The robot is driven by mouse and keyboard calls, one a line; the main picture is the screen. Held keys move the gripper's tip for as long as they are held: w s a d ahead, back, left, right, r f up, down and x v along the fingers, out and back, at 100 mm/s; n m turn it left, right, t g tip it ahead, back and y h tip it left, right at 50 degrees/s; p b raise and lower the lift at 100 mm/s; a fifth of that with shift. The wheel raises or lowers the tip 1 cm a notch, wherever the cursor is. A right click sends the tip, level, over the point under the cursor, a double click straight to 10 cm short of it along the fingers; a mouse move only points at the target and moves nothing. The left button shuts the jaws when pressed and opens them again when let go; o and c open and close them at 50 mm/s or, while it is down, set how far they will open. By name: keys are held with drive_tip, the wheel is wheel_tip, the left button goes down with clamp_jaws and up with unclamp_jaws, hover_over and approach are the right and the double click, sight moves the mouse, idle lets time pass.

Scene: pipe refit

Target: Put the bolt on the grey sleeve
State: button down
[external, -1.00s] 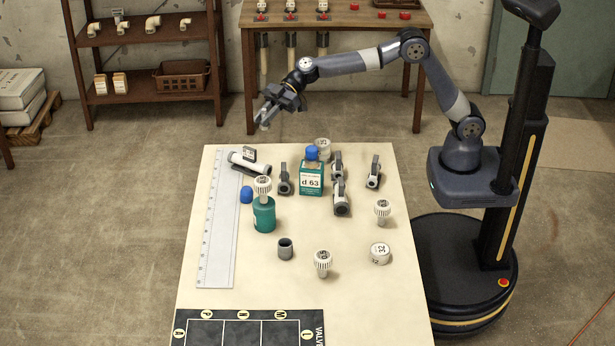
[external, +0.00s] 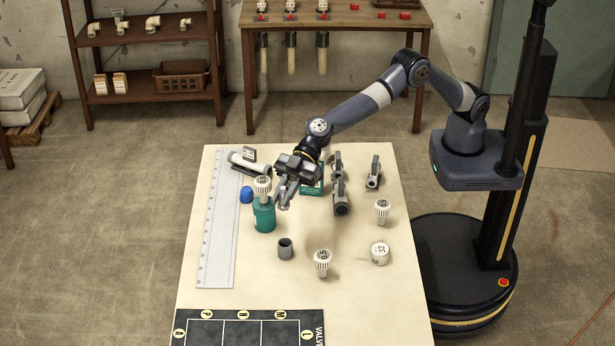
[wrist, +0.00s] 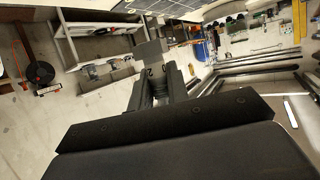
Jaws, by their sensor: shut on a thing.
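The grey sleeve (external: 286,250) is a short, dark grey, open-topped tube standing upright on the pale table. My gripper (external: 284,192) is above the table, up and behind the sleeve, with its fingers pointing down. The bolt hangs below the fingertips, clear of the sleeve. In the wrist view a grey block-like end (wrist: 150,48) shows beyond the fingers; its full shape is hidden. The sleeve cannot be made out in that view.
A teal bottle (external: 264,216) with a white ribbed knob (external: 262,186) stands close left of my gripper. A ribbed knob (external: 322,260) stands right of the sleeve, a white cap (external: 380,254) further right. Grey valves (external: 341,196) stand behind. The table front-right is clear.

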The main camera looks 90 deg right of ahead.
wheel_tip(320, 180, down, 13)
drive_tip(key=shift+r+p, duration=0.15)
drive_tip(key=shift+p, duration=0.2)
drive_tip(key=shift+f+b, duration=0.2)
drive_tip(key=shift+b, duration=0.15)
drive_tip(key=c, duration=1.4)
unclamp_jaws()
drive_tip(key=shift+o, duration=0.2)
drive_tip(key=shift+r, duration=0.1)
drive_tip(key=shift+r+p, duration=0.15)
drive_tip(key=shift+p, duration=0.2)
drive_tip(key=shift+d, duration=0.2)
drive_tip(key=b+v, duration=0.5)
drive_tip(key=v, duration=0.6)
drive_tip(key=shift+s+d, duration=0.25)
